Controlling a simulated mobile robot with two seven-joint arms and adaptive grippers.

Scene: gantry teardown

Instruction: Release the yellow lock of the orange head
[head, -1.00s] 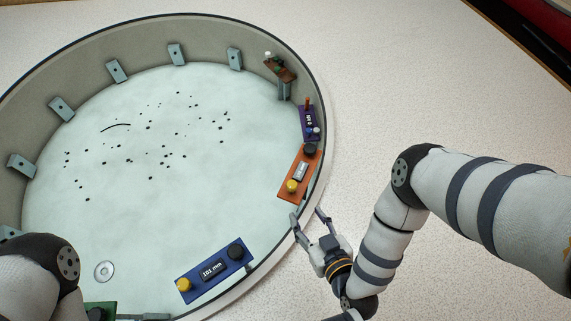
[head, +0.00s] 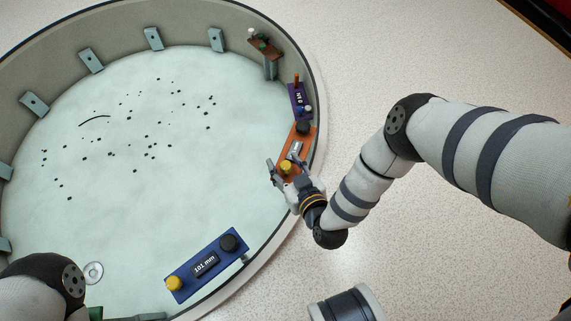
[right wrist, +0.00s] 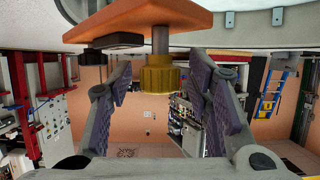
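The orange head (head: 303,150) is mounted at the right side of the round basin's wall. Its yellow lock (head: 286,167) is a knob at the near end, with a black knob (head: 303,127) at the far end. My right gripper (head: 281,166) is open at the yellow lock. In the right wrist view the ridged yellow lock (right wrist: 159,74) hangs on a grey shaft below the orange plate (right wrist: 140,22), between the spread fingers (right wrist: 163,85), with gaps on both sides. My left gripper is out of view; only part of my left arm shows at lower left.
A blue head (head: 207,265) reading 101 mm, with yellow and black knobs, sits at the basin's near edge. A purple head (head: 299,99) and a brown bracket (head: 264,43) stand beyond the orange one. The basin floor (head: 190,190) is mostly clear, with small dark specks and a metal disc (head: 93,273).

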